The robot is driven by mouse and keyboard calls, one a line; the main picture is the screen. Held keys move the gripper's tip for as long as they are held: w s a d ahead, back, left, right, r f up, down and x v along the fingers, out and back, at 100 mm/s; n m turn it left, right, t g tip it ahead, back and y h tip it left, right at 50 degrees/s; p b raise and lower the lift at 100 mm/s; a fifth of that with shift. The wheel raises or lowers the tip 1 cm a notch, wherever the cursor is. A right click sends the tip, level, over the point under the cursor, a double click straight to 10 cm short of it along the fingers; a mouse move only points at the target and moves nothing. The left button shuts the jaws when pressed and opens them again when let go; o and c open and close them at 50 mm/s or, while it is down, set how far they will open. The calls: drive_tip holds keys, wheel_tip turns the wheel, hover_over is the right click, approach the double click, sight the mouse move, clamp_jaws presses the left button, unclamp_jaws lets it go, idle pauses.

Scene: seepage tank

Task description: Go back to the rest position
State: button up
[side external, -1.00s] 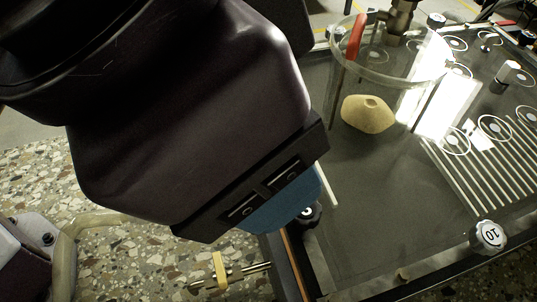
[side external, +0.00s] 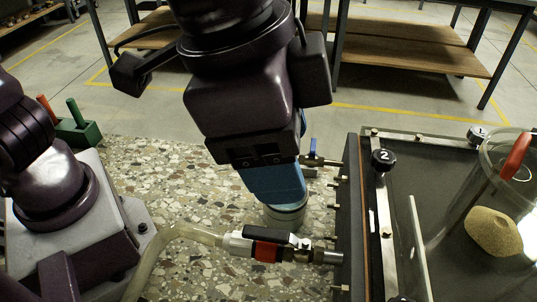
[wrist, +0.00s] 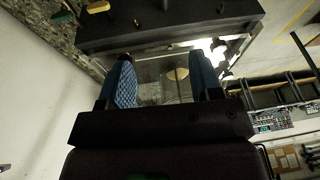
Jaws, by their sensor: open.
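My gripper (side external: 272,183) has blue fingers pointing down over the speckled worktop in the side external view, left of the dark seepage tank (side external: 362,215). A grey round piece (side external: 285,216) shows just below the fingers; whether it touches them I cannot tell. In the wrist view my gripper (wrist: 160,57) has its two blue fingers wide apart, with nothing held between them. Beyond them is a dark slab (wrist: 165,25). The tank holds a clear cylinder (side external: 480,170) with a pale sand mound (side external: 493,232) and a red-handled tool (side external: 515,155) by it.
A valve with a red body (side external: 268,252) and black lever joins a pale hose (side external: 190,230) to the tank's left side. A blue-handled valve (side external: 313,150) sits close to my fingers. A green block (side external: 78,130) stands far left.

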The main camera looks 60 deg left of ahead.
drive_tip(key=s+a+n+t+y, duration=0.1)
drive_tip(key=a+n, duration=0.7)
drive_tip(key=a, duration=1.9)
drive_tip(key=shift+s+a+r+t+y, duration=0.15)
drive_tip(key=shift+s+a+t+y, duration=0.15)
drive_tip(key=shift+s+t, duration=0.6)
